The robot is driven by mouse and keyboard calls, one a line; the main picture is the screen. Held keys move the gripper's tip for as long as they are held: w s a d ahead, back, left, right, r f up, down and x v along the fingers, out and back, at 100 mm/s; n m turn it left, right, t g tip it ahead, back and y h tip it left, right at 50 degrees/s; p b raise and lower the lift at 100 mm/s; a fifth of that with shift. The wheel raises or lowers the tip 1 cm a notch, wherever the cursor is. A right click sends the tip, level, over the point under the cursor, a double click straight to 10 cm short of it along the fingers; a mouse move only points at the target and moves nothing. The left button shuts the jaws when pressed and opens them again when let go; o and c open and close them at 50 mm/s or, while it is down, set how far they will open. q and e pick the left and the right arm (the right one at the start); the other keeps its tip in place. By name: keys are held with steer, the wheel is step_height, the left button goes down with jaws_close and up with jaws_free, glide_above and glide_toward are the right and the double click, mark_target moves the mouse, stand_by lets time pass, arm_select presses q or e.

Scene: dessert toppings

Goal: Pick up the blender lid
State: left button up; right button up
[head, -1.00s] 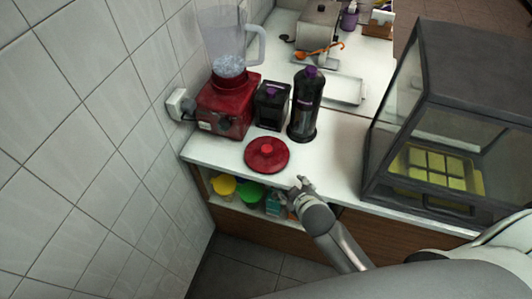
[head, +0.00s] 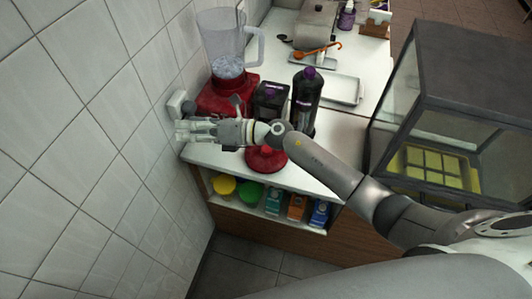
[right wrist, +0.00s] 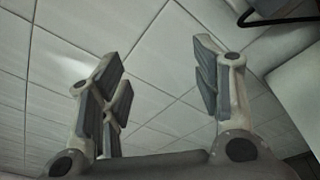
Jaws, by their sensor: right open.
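The red blender lid (head: 266,162) lies on the white counter near its front edge, partly covered by my right arm and wrist. My right gripper (head: 184,130) is to the left of the lid, above the counter's left end near the tiled wall, pointing left. In the right wrist view its fingers (right wrist: 165,85) are spread apart with nothing between them, facing the tiles. The blender (head: 226,95), with a clear jug on a red base, stands behind the gripper; its base is partly hidden. My left gripper is not in view.
A dark jar (head: 270,100) and a dark bottle (head: 306,95) with purple caps stand close behind the lid. A glass display case (head: 445,120) stands at the right. The white tiled wall (head: 90,130) is close on the left. Cartons and bowls fill the shelf below.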

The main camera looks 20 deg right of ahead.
step_height(320, 180, down, 4)
steer(key=d+n+g+h, duration=0.2)
steer(key=n+g+h, duration=0.15)
steer(key=n, duration=0.25)
steer(key=n+g+h, duration=0.4)
steer(key=n+h, duration=0.1)
steer(key=h, duration=0.5)
glide_above(267, 153)
steer(key=w+d, duration=0.2)
step_height(267, 153, down, 4)
steer(key=f, duration=0.1)
steer(key=f+b, duration=0.1)
steer(key=f, duration=0.1)
steer(key=f+b, duration=0.1)
steer(key=f, duration=0.1)
steer(key=shift+a, duration=0.3)
steer(key=shift+s+a+f+b, duration=0.1)
steer(key=shift+f+b, duration=0.1)
steer(key=shift+f, duration=0.2)
steer(key=shift+a+f+b, duration=0.1)
steer(key=shift+f+b, duration=0.05)
steer(key=shift+f, duration=0.25)
steer(key=f, duration=0.1)
steer(key=f+b, duration=0.1)
steer(key=f, duration=0.2)
steer(key=shift+s+a+b, duration=0.1)
steer(key=shift+a+b, duration=0.15)
steer(key=shift+b, duration=0.15)
steer(key=shift+r, duration=0.1)
steer(key=c, duration=1.1)
